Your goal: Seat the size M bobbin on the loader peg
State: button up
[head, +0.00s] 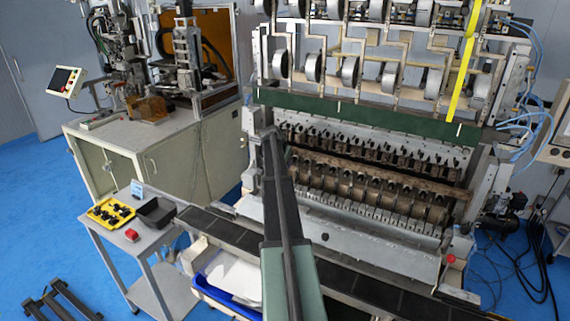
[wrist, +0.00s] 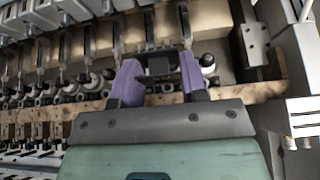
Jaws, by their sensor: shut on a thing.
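In the wrist view my gripper (wrist: 158,74) has two purple fingers shut on a small dark thing (wrist: 158,66), which looks like a bobbin. Its size mark cannot be read. The fingers are in front of a brown rail with a row of pale, round pegs or spools (wrist: 70,90); whether the held thing touches any of them I cannot tell. I cannot tell which is the loader peg. In the head view my arm reaches up to the left end of the winder (head: 370,190), and the fingers and held thing cannot be made out there.
A yellow tray (head: 110,213) with several black pieces and a dark grey bin (head: 156,212) stand on a small cart at the left. A red object (head: 131,235) lies beside them. Metal frames and upright bars (wrist: 185,25) of the winder stand close around my gripper.

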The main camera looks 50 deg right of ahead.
jog(key=shift+w+a+f, duration=0.15)
jog(key=shift+w, duration=0.25)
notch_tip(320, 180, down, 5)
jog(key=b, duration=0.5)
jog(key=shift+s, duration=0.1)
jog(key=shift+f+b, duration=1)
jog(key=shift+b, duration=0.1)
jog(key=o, duration=0.8)
jog(key=p+v, duration=0.9)
jog(key=v, duration=0.1)
jog(key=shift+a+r, duration=0.1)
jog(key=shift+r, duration=0.3)
